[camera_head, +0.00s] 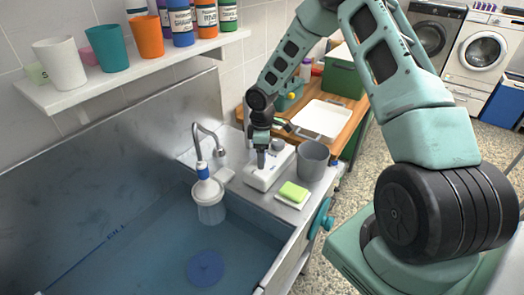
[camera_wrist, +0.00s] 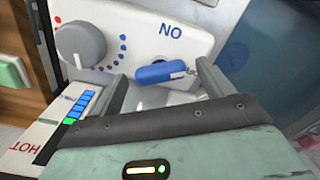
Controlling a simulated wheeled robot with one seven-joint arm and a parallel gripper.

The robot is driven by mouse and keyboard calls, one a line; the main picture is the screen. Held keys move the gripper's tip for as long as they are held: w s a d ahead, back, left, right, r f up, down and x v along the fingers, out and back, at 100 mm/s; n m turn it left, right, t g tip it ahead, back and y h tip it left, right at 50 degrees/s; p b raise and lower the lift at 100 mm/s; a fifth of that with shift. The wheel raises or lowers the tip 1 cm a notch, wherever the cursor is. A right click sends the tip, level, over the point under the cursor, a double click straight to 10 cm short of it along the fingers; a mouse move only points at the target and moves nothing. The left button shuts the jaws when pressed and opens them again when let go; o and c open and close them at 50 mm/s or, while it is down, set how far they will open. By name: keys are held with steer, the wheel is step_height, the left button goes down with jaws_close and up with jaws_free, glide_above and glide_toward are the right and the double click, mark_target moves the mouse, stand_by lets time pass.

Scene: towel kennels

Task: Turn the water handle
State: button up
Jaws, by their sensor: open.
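The water handle is a blue lever (camera_wrist: 165,72) on a metal stem, set on a white control panel (camera_wrist: 200,20) beside upside-down "ON" lettering. In the wrist view it lies between the two fingers of my gripper (camera_wrist: 160,88), near the fingertips. The fingers are apart, and I cannot tell whether either touches it. A grey round knob (camera_wrist: 80,43) with red and blue dots sits to its left. In the head view my gripper (camera_head: 262,160) points down over the white panel (camera_head: 262,181), where the blue handle is hidden.
A curved metal faucet (camera_head: 206,140) stands over the blue-toned basin (camera_head: 130,260). A grey cup (camera_head: 313,160) and a green sponge (camera_head: 293,191) stand close to the right of the panel. A white tray (camera_head: 320,118) lies behind. Cups and bottles line the shelf (camera_head: 130,75).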

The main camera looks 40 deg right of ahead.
steer(key=shift+f, duration=0.15)
steer(key=c, duration=1)
steer(key=shift+m, duration=0.3)
steer(key=shift+m+b, duration=0.95)
steer(key=shift+m, duration=0.25)
steer(key=shift+m+b, duration=0.65)
steer(key=shift+m, duration=0.75)
steer(key=o, duration=1)
